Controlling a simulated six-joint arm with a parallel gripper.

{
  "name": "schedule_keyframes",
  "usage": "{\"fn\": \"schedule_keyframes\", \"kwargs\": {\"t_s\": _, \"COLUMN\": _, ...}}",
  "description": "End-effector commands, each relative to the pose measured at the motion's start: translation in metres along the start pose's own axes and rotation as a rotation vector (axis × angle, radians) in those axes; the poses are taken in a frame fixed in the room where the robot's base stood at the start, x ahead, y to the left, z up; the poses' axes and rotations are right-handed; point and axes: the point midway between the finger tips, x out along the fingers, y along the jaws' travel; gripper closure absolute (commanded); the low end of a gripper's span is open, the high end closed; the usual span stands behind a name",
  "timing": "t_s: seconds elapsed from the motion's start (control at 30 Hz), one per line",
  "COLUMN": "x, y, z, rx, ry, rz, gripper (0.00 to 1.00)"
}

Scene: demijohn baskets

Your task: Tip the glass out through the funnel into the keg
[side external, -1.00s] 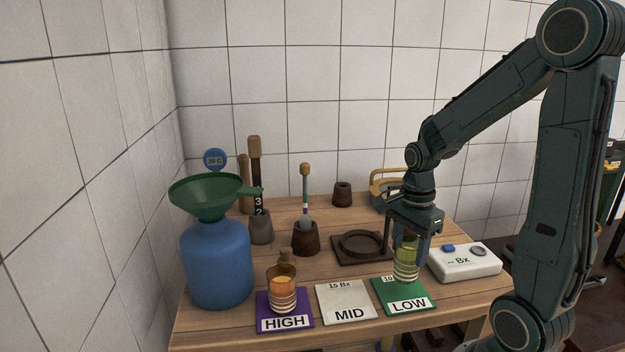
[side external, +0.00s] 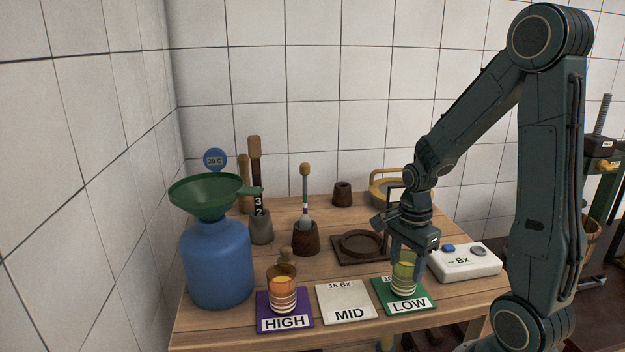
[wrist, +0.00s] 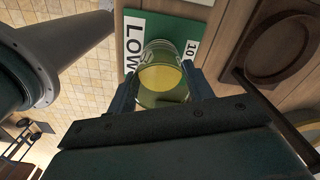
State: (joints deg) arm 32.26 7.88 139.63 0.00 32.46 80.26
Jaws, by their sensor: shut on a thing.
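The blue keg (side external: 217,265) stands at the left of the table, with the green funnel (side external: 205,195) in its top. My gripper (side external: 407,262) is shut on a glass (side external: 404,285) of yellow-green liquid, held upright over the green LOW card (side external: 430,303). The glass's base looks to be on or just above the card. In the wrist view the glass (wrist: 162,78) sits between my two blue fingers (wrist: 163,88). Another glass (side external: 283,291), with orange liquid, stands on the purple HIGH card (side external: 263,317).
The MID card (side external: 346,312) is bare. A dark ring stand (side external: 361,246), a holder with a rod (side external: 305,238) and a stone cup with a dark stick (side external: 260,229) stand behind. A white Bx meter (side external: 465,262) is at the right.

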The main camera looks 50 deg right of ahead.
Motion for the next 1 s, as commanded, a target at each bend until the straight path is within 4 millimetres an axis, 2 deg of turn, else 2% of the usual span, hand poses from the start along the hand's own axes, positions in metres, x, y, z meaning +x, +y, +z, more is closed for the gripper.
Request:
{"fn": "schedule_keyframes", "kwargs": {"t_s": 0.03, "x": 0.001, "y": 0.0, "z": 0.0, "rx": 0.0, "ry": 0.0, "rz": 0.0, "gripper": 0.8}}
{"fn": "schedule_keyframes", "kwargs": {"t_s": 0.07, "x": 0.001, "y": 0.0, "z": 0.0, "rx": 0.0, "ry": 0.0, "rz": 0.0, "gripper": 0.47}}
{"fn": "schedule_keyframes", "kwargs": {"t_s": 0.17, "x": 0.001, "y": 0.0, "z": 0.0, "rx": 0.0, "ry": 0.0, "rz": 0.0, "gripper": 0.27}}
{"fn": "schedule_keyframes", "kwargs": {"t_s": 0.67, "x": -0.004, "y": 0.0, "z": 0.0, "rx": 0.0, "ry": 0.0, "rz": 0.0, "gripper": 0.27}}
{"fn": "schedule_keyframes", "kwargs": {"t_s": 0.87, "x": -0.019, "y": -0.001, "z": 0.0, "rx": 0.0, "ry": 0.001, "rz": -0.003, "gripper": 0.27}}
{"fn": "schedule_keyframes", "kwargs": {"t_s": 1.0, "x": -0.038, "y": -0.001, "z": -0.002, "rx": 0.001, "ry": 0.001, "rz": -0.005, "gripper": 0.27}}
